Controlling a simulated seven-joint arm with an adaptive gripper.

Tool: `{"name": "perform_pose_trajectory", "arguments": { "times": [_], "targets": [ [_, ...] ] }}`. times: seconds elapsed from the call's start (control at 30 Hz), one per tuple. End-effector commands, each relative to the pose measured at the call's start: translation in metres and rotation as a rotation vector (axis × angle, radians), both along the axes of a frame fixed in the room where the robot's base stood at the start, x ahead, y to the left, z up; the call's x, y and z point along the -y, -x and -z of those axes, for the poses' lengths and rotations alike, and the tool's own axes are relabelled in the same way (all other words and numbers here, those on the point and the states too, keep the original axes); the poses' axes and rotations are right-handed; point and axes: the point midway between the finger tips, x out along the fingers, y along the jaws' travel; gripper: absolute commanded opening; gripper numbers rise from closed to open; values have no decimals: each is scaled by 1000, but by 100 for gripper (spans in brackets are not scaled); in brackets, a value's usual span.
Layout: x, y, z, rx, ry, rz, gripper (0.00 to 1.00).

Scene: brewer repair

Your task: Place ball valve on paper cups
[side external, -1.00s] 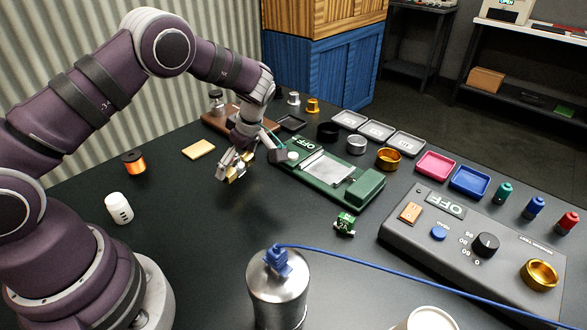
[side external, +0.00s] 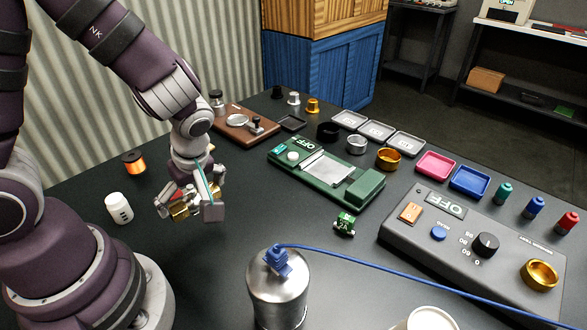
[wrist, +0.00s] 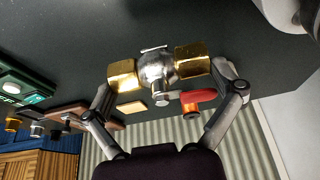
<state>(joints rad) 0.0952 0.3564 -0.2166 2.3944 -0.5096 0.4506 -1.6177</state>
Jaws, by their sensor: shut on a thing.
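The ball valve (wrist: 158,70) has brass hex ends, a silver middle and a red handle. My gripper (wrist: 170,85) is shut on it, one finger at each brass end. In the side external view my gripper (side external: 190,208) holds the valve (side external: 181,211) above the left part of the table, fingers pointing down. A white, round-topped thing (side external: 431,319), which looks like the paper cups, is cut off by the bottom edge of the side external view. It is well to the right of my gripper and nearer the camera.
A steel canister (side external: 278,292) with a blue plug and cable (side external: 400,272) stands between my gripper and the white cup. A green scale (side external: 325,172), a small green part (side external: 345,223) and a grey control box (side external: 465,245) lie right. A white bottle (side external: 119,208) stands left.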

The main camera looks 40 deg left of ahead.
Motion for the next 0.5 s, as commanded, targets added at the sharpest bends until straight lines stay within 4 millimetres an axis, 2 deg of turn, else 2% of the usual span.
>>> {"name": "perform_pose_trajectory", "arguments": {
  "times": [0.2, 0.37, 0.5],
  "targets": [
    [26, -51, -33, 13, -1, 600, 51],
    [41, -81, -63, 14, -4, 1010, 51],
    [61, -106, -92, 12, -6, 1373, 51]
  ]
}}
